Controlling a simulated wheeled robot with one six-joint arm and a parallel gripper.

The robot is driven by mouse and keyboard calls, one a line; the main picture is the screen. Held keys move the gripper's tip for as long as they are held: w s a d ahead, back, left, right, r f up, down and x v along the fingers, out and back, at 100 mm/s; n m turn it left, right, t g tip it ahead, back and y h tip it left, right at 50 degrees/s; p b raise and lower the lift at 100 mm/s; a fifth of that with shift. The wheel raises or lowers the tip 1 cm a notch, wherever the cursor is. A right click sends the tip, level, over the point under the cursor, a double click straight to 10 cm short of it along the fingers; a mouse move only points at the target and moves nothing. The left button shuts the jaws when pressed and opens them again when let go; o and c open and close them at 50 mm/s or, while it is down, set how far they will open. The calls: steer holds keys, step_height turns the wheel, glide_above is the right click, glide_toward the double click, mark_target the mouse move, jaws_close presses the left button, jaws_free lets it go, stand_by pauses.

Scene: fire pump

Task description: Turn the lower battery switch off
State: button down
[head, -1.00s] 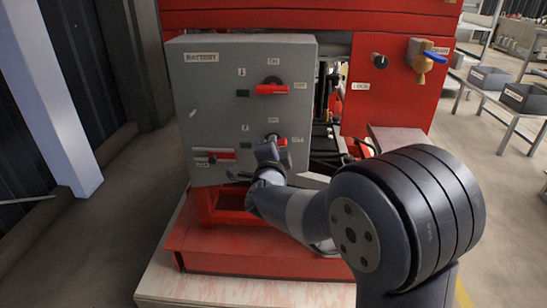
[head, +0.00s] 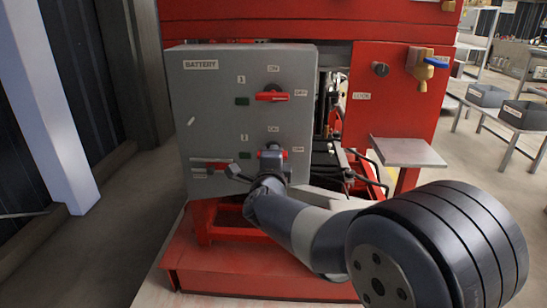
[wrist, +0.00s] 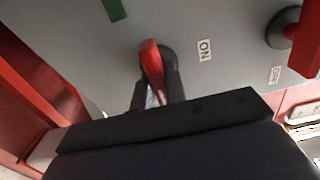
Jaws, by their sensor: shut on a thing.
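The grey battery panel (head: 215,120) faces me on the red pump frame. Its lower battery switch (head: 262,154) has a red handle, mostly hidden by my gripper (head: 271,162). In the wrist view the red handle (wrist: 152,68) sits between the dark fingers of my gripper (wrist: 156,88), which is shut on it. The handle lies roughly sideways across the panel, slightly tilted. An ON label (wrist: 205,50) is above the lower switch on the panel, and an OFF label shows to its right. The upper battery switch (head: 272,96) stands above, its red handle sideways.
A grey shelf (head: 408,153) juts out on the right, below a black knob (head: 380,69) and a blue-handled valve (head: 425,62). Dark hoses and bars lie right of the panel. Floor on the left is clear.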

steer(key=c, duration=1.4)
jaws_free()
steer(key=shift+c, duration=0.2)
steer(key=s+p, duration=0.1)
steer(key=s, duration=0.9)
steer(key=shift+s+a+p, duration=0.15)
steer(key=shift+s+p, duration=0.15)
steer(key=shift+s, duration=0.1)
steer(key=w+b, duration=0.1)
steer(key=w, duration=0.9)
steer(key=shift+w+d+b, duration=0.2)
steer(key=shift+w+b, duration=0.15)
steer(key=shift+w, duration=0.15)
steer(key=shift+n+p, duration=0.3)
steer(key=shift+p, duration=0.05)
